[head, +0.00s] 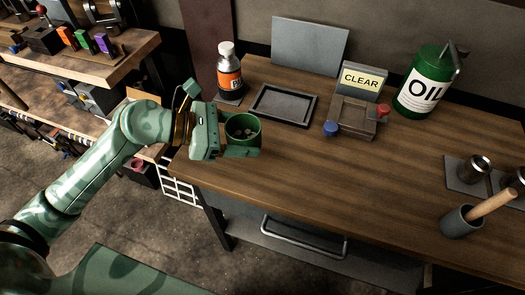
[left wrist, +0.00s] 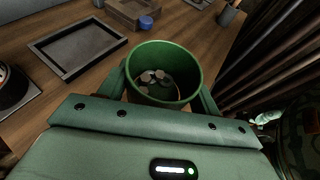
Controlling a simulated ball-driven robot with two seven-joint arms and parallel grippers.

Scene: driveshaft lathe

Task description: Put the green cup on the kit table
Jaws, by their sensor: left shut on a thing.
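The green cup (head: 243,131) is between the fingers of my left gripper (head: 240,150), at the left end of the wooden table (head: 330,165). In the left wrist view the cup (left wrist: 163,75) stands upright, with several small grey pieces inside. My left gripper (left wrist: 165,90) is shut on it, one finger on each side. I cannot tell whether the cup's base touches the tabletop. My right gripper is in neither view.
A black tray (head: 283,104), an orange-labelled bottle (head: 230,72) and a box with a CLEAR sign (head: 360,84) stand behind. A green oil can (head: 423,85) is at the back right. The table's middle is clear.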

